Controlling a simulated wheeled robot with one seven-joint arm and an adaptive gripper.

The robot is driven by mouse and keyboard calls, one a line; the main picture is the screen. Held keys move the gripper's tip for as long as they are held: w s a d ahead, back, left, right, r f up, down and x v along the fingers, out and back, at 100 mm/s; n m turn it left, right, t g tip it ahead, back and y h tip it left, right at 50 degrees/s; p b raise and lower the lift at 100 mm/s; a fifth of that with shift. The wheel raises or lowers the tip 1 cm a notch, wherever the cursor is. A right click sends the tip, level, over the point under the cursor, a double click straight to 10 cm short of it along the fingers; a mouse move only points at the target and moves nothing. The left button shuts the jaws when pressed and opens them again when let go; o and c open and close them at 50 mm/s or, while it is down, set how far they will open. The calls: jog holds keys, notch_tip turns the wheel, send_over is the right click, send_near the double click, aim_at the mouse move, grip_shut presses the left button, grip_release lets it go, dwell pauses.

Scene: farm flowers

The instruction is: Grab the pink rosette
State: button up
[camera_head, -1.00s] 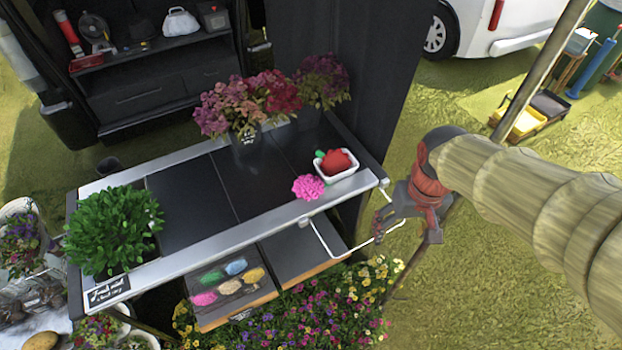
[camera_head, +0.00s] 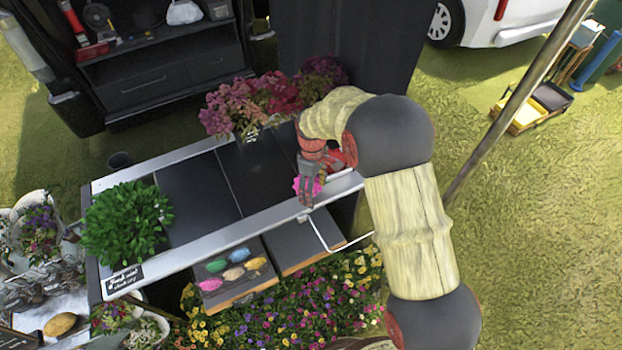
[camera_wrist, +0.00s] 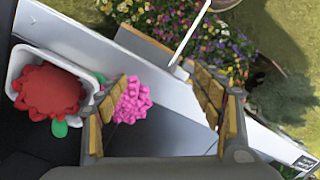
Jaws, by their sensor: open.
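The pink rosette (camera_head: 313,188) lies on the dark table top near its front silver edge, partly hidden behind my fingers. It also shows in the wrist view (camera_wrist: 131,101), below my gripper and closer to the left finger, which overlaps its left side. My gripper (camera_head: 310,190) is over the rosette with its fingers pointing down. In the wrist view my gripper (camera_wrist: 165,115) is open, its yellow-padded fingers wide apart and nothing clasped. I cannot tell whether a finger touches the rosette.
A white tray (camera_wrist: 85,72) with a red rosette (camera_wrist: 50,92) stands close beside the left finger. A silver table rail (camera_head: 235,232) runs along the front. Potted flowers (camera_head: 245,105) stand at the back, and a green plant (camera_head: 127,222) stands at the left. The table's middle is clear.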

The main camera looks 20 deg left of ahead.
jog(key=w+a+f+n, duration=0.2)
jog(key=w+a, duration=0.1)
jog(key=shift+a+f+n, duration=0.15)
jog(key=shift+f+n, duration=0.05)
jog(key=shift+n, duration=0.1)
jog(key=w+a+n, duration=0.1)
jog(key=w+a+r+n, duration=0.1)
jog(key=w, duration=0.1)
jog(key=w+a+r+n+t+y, duration=0.1)
jog(key=shift+w+r, duration=0.25)
jog(key=shift+w, duration=0.1)
jog(key=shift+n, duration=1.1)
jog(key=shift+f+n, duration=0.3)
jog(key=f, duration=0.7)
jog(key=shift+s+d+f, duration=0.1)
jog(key=shift+d, duration=0.15)
jog(key=c, duration=1)
